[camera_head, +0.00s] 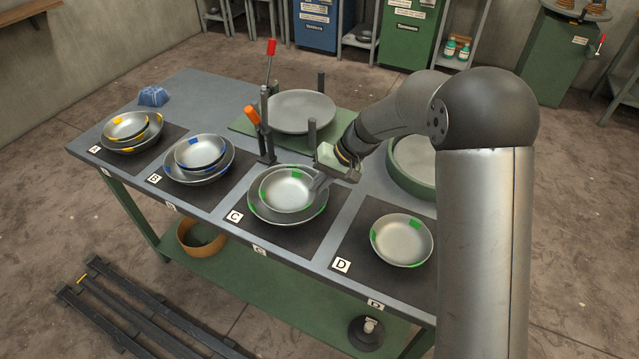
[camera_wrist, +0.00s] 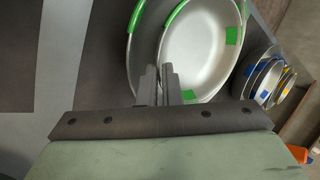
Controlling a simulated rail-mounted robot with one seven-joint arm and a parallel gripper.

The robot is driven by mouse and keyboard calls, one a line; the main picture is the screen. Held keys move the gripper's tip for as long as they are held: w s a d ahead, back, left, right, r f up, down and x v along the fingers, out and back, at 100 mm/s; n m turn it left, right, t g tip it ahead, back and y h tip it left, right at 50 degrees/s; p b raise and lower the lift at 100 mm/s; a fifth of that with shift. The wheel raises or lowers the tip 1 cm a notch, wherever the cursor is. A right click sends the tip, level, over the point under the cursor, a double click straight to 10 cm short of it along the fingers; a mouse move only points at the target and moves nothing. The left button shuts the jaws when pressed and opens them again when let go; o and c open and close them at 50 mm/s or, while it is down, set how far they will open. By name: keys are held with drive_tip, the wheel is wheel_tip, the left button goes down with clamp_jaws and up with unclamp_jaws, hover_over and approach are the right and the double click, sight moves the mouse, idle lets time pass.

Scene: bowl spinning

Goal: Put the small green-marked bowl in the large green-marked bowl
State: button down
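The small green-marked bowl (camera_head: 289,192) is a shiny metal bowl within the outline of the large green-marked bowl (camera_head: 290,218) on mat C. My gripper (camera_head: 317,184) is at the small bowl's right rim. In the wrist view, the fingers (camera_wrist: 160,75) are close together, one on each side of the rim of the small bowl (camera_wrist: 197,50). The large bowl (camera_wrist: 143,45) shows around and below it. I cannot tell whether the small bowl touches the large bowl's floor. Another green-marked bowl (camera_head: 401,240) sits alone on mat D.
Blue-marked bowls (camera_head: 198,153) are stacked on mat B and yellow-marked bowls (camera_head: 127,125) on mat A. Behind mat C are a round metal disc (camera_head: 301,110), an orange-handled lever (camera_head: 253,117) and a red-handled lever (camera_head: 271,48). A green round basin (camera_head: 398,180) stands at right.

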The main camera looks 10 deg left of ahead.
drive_tip(key=shift+s+f, duration=0.1)
drive_tip(key=c, duration=1.9)
unclamp_jaws()
drive_tip(key=shift+c, duration=0.2)
drive_tip(key=shift+p+v, duration=0.55)
drive_tip(key=shift+v, duration=1.1)
drive_tip(key=o, duration=0.6)
drive_tip(key=shift+c, duration=0.2)
